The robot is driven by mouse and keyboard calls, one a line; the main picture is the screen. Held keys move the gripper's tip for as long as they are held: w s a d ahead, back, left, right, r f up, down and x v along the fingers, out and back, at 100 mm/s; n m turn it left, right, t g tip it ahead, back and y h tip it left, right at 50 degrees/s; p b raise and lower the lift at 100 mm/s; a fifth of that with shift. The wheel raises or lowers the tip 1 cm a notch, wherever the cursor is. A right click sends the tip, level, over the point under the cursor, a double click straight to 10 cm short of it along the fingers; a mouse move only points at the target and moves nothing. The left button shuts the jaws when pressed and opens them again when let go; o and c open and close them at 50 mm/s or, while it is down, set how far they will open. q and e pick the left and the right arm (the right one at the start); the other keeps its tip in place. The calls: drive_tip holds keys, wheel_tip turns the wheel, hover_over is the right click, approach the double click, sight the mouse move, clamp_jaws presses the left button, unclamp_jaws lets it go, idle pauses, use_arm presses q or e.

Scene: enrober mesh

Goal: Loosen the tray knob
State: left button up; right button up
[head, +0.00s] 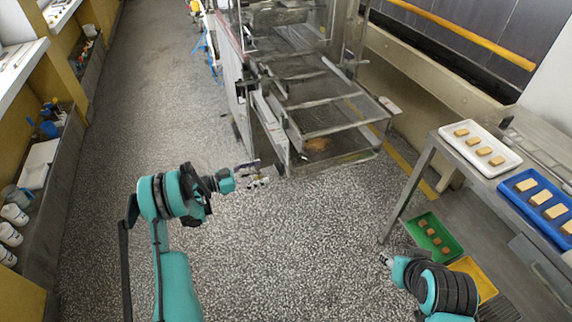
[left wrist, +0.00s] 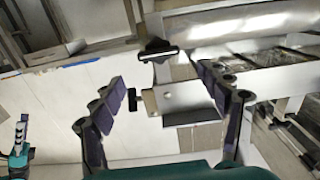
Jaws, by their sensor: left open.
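My left gripper (head: 257,176) is open beside the lower front corner of the enrober frame (head: 278,152). In the left wrist view its two dark fingers (left wrist: 165,95) stand wide apart with nothing between the pads. A small black knob (left wrist: 132,98) shows beyond them, at the left end of a pale metal bracket (left wrist: 178,98). A larger black handle-like part (left wrist: 158,50) sits above it; I cannot tell for certain which one is the tray knob. Neither is clearly visible in the head view. My right gripper (head: 386,261) is low at right, its jaws too small to judge.
The enrober's mesh levels (head: 325,115) rise behind the left gripper, with a brown piece (head: 318,144) on the lowest. At right a bench holds a white tray (head: 462,150) and a blue tray (head: 520,198); a green tray (head: 413,228) is lower. The speckled floor is open.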

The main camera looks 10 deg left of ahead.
sight(278, 168)
use_arm(q)
drive_tip(key=x, duration=0.2)
drive_tip(key=b+x, duration=0.1)
drive_tip(key=x, duration=0.2)
drive_tip(key=b+x, duration=0.1)
drive_tip(key=x, duration=0.1)
drive_tip(key=shift+w+d+f, duration=0.15)
drive_tip(key=shift+d+f, duration=0.15)
drive_tip(key=c, duration=1.2)
